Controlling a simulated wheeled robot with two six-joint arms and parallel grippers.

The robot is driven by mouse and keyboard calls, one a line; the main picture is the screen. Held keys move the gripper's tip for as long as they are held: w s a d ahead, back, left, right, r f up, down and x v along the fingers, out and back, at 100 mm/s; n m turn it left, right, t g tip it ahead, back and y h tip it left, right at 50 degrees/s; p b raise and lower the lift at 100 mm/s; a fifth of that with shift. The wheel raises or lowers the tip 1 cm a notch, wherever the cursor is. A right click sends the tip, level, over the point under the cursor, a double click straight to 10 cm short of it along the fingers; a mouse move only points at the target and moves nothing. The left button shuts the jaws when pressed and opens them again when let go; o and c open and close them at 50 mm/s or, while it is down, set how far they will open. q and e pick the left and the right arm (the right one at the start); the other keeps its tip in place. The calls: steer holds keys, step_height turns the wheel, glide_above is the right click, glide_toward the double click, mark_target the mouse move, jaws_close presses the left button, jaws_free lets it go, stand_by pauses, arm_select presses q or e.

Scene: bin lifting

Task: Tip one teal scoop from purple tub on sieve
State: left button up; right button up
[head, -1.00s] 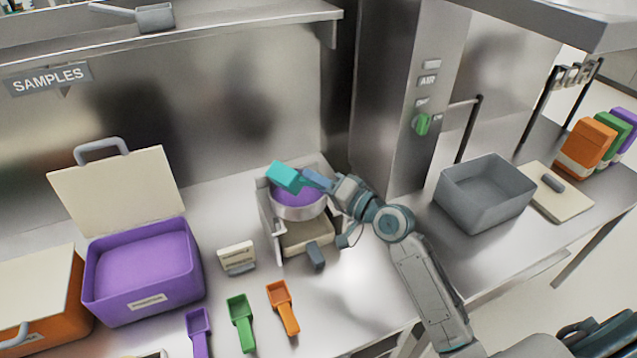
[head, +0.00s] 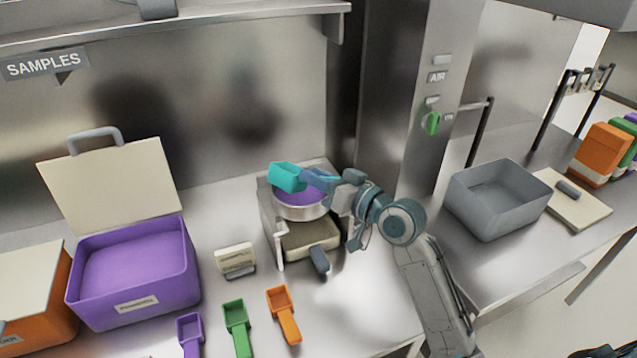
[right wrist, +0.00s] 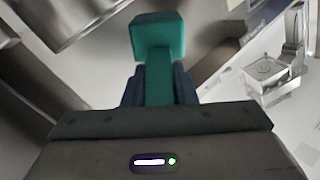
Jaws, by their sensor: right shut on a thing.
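My right gripper (head: 318,181) is shut on the handle of the teal scoop (head: 286,177). The scoop's cup is tilted over the sieve (head: 302,209), above its left back part. In the right wrist view the teal scoop (right wrist: 158,42) shows its underside, with the handle between the fingers (right wrist: 158,88). Purple powder lies in the sieve. The inside of the scoop is hidden. The purple tub (head: 140,292) stands open at left, full of purple powder, its cream lid (head: 108,195) tilted up behind it. My left gripper is not in view.
A pan (head: 312,240) with a grey handle sits under the sieve. Purple (head: 190,335), green (head: 236,325) and orange (head: 284,312) scoops lie in front. A small label block (head: 236,258) stands between tub and sieve. A grey bin (head: 497,205) stands on the right counter.

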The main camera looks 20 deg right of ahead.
steer(key=n+b, duration=0.2)
steer(key=f+n+b, duration=0.1)
steer(key=b, duration=0.2)
steer(key=shift+s+a+f+n, duration=0.1)
steer(key=shift+a+n, duration=0.1)
steer(key=shift+n, duration=0.5)
steer(key=shift+r, duration=0.2)
steer(key=shift+s+f, duration=0.1)
steer(key=shift+s, duration=0.05)
